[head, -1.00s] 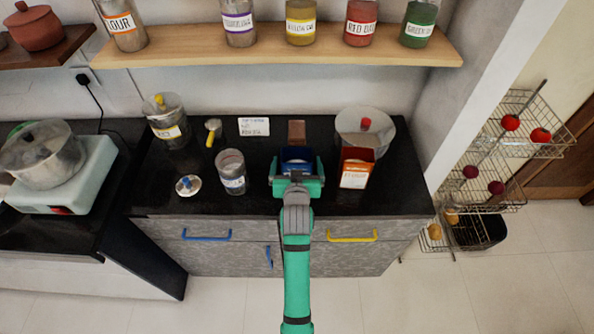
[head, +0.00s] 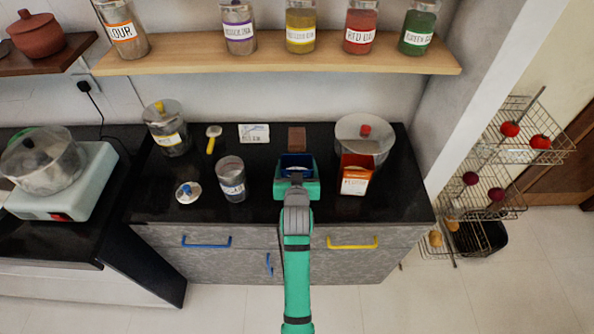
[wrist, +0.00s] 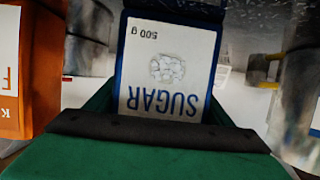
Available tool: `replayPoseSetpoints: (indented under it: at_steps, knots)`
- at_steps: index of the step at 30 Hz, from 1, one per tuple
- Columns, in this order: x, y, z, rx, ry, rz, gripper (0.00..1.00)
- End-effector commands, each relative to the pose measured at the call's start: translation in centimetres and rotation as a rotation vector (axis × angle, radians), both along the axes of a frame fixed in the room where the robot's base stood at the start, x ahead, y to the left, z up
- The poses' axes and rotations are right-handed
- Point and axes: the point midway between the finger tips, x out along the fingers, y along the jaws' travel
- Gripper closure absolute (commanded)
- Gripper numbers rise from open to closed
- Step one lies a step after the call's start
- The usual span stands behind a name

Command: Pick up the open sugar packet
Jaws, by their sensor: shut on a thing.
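The sugar packet (wrist: 168,70) is blue with a white label reading SUGAR, 500 g, upside down in the wrist view. In the head view its dark blue open top (head: 297,160) shows between the jaws of my green gripper (head: 297,178). My gripper (wrist: 165,125) is shut on the packet. The packet looks upright; its lower part is hidden by my gripper, and I cannot tell whether it touches the counter.
An orange and white packet (head: 356,175) stands close on the right, before a lidded pot (head: 380,130). A brown block (head: 297,138) lies behind. An open glass jar (head: 231,180) and a blue-knobbed lid (head: 188,192) are on the left. A shelf (head: 280,60) with jars overhangs the back.

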Motion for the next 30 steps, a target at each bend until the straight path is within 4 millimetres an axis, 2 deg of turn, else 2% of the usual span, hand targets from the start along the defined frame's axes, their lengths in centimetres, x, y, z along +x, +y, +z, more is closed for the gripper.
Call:
replayPoseSetpoints:
  at_steps: [5,9,18,24,30]
  knots:
    - [0.1,0.0,1.4,0.000,-0.005,0.000,0.57]
    - [-0.1,0.0,3.5,0.000,-0.007,0.000,0.57]
    - [-5.7,0.9,9.5,0.000,-0.006,0.001,0.57]
    - [-10.2,1.5,11.3,0.001,-0.003,0.001,0.57]
    - [-12.8,1.9,12.5,0.000,-0.003,0.001,0.57]
